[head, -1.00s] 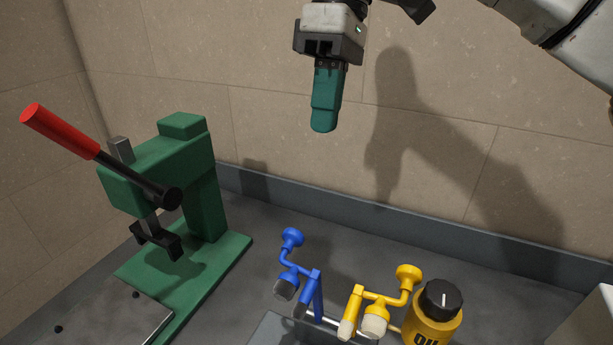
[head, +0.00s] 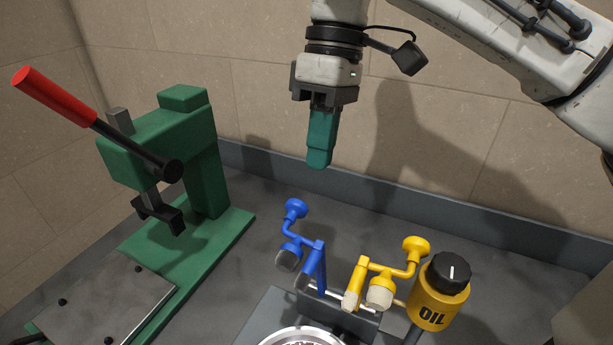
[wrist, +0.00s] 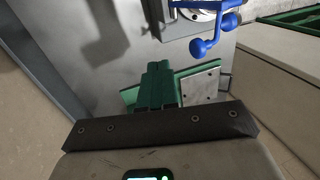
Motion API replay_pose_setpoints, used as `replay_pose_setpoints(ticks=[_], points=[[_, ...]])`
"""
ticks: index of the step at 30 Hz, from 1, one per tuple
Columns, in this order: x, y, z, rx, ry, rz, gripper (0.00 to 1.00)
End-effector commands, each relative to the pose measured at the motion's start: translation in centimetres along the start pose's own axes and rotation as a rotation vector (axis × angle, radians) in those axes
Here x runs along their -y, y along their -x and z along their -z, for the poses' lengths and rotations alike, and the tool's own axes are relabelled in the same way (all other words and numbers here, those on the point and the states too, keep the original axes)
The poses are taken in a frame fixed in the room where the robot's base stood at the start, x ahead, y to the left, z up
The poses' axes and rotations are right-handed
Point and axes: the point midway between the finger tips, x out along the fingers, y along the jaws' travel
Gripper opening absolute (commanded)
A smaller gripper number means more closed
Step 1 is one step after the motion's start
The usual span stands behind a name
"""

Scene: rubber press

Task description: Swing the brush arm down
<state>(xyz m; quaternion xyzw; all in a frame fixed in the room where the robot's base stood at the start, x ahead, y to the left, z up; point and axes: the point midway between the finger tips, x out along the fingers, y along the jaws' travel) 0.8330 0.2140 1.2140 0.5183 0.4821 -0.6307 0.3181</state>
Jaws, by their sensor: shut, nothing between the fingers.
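A blue hinged arm (head: 322,268) with a round knob and a grey-tipped end stands on a grey base plate (head: 262,318). A similar yellow arm (head: 385,270), with a round knob and pale bristle-like ends, stands to its right. I cannot tell for sure which one is the brush arm. Both have their knobs raised. My gripper (head: 318,160), with green fingers, is shut and empty, pointing down above and behind the blue arm, apart from it. In the wrist view the closed fingers (wrist: 158,75) show below and left of the blue arm (wrist: 205,42).
A green press (head: 208,180) with a red-handled lever (head: 55,95) stands at the left. A yellow oil bottle (head: 437,300) stands close right of the yellow arm. A round metal disc (head: 300,337) lies in front. The tiled wall rises behind.

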Motion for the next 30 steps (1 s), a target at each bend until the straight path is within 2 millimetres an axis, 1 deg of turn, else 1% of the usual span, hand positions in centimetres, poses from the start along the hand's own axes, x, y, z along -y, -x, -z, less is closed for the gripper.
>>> replay_pose_setpoints(ticks=[1, 2, 3, 6, 10, 15, 26, 30], points=[[0.0, -1.0, -0.1, 0.002, -0.001, 0.000, 0.00], [0.1, -1.4, -0.1, 0.002, 0.001, 0.000, 0.00], [0.8, -1.4, -0.1, 0.002, 0.002, -0.004, 0.00], [1.9, -2.0, -0.1, 0.002, 0.000, -0.002, 0.00], [3.0, -2.6, 0.0, 0.000, 0.001, -0.001, 0.00], [3.5, -3.0, 0.0, 0.000, 0.000, 0.000, 0.00], [3.6, -3.0, 0.0, 0.000, 0.000, 0.001, 0.00], [4.3, -3.0, -0.2, 0.000, 0.001, 0.001, 0.00]])
